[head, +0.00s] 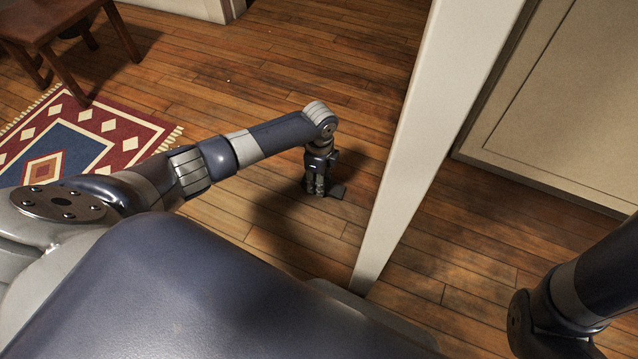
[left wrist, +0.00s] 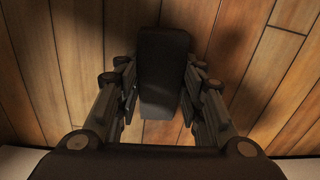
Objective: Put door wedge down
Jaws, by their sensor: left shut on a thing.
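The door wedge is a dark block, seen between the fingers in the left wrist view (left wrist: 163,70). In the head view a small dark part of the door wedge (head: 338,191) shows just right of the fingertips. My left gripper (head: 318,188) points down at the wooden floor and is shut on the wedge; its fingers also show on both sides of the wedge in the left wrist view (left wrist: 160,100). The wedge is at or very near the floor; I cannot tell whether it touches. My right gripper is out of view; only part of that arm shows at the lower right.
A white upright panel edge (head: 425,130) stands just right of the left gripper. A beige panelled door or cabinet (head: 560,110) is at the right. A patterned rug (head: 85,140) and a wooden table (head: 50,25) are at the left. Floor behind the gripper is clear.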

